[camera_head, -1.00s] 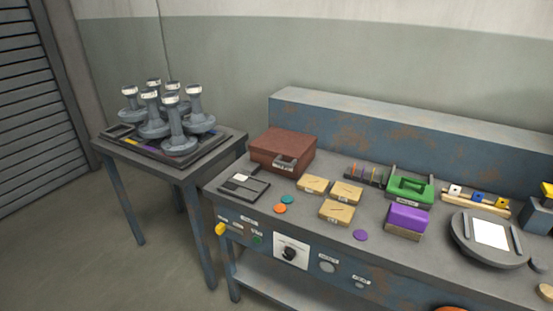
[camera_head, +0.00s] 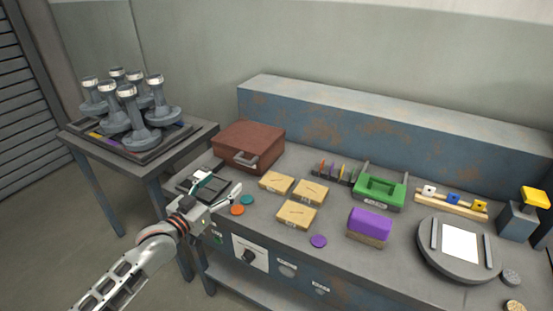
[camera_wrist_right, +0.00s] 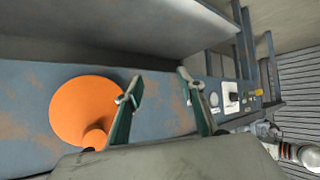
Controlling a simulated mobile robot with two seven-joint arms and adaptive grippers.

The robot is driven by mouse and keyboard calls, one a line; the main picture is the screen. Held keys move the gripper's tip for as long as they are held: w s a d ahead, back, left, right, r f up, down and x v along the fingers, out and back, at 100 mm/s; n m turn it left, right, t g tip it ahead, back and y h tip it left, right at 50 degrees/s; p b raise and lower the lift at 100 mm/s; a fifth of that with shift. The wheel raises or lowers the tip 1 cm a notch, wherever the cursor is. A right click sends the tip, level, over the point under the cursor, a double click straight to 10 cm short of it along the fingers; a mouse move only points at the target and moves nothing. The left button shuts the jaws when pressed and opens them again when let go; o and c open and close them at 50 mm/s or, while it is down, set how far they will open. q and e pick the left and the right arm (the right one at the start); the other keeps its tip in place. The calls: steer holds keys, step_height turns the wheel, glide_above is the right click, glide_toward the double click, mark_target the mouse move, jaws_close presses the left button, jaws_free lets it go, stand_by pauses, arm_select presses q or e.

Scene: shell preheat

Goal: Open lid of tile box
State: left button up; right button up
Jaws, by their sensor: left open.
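A reddish-brown box (camera_head: 249,147) with a grey handle on its front stands shut at the back left of the bench; I take it for the tile box. My left gripper (camera_head: 219,186) is open and empty, in front of the box and apart from it, by a dark flat tray (camera_head: 205,189). The gripper and arm hide part of that tray. My right gripper (camera_wrist_right: 159,79) shows in the right wrist view with its fingers apart and nothing between them, facing the blue, rust-stained bench front.
Wooden tiles (camera_head: 296,214), orange and teal discs, a purple block (camera_head: 370,224), a green holder (camera_head: 380,190) and a round grey plate (camera_head: 430,265) crowd the bench (camera_head: 340,262). A side table (camera_head: 170,166) carries several grey stands. An orange round part (camera_wrist_right: 84,108) sticks out near my right gripper.

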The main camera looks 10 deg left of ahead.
mark_target(242, 161)
arm_select(q)
steer(key=shift+w+d+r, duration=0.25)
steer(key=shift+w+r, duration=0.15)
steer(key=shift+w, duration=0.15)
steer(key=shift+w+d+r, duration=0.25)
steer(key=shift+w+r, duration=0.15)
steer(key=shift+w, duration=0.1)
steer(key=b+x, duration=0.1)
steer(key=x, duration=0.5)
steer(key=shift+w+d, duration=0.25)
steer(key=shift+w, duration=0.4)
arm_select(e)
steer(key=shift+s+d+f, duration=0.15)
steer(key=shift+d+f, duration=0.15)
steer(key=shift+f, duration=0.25)
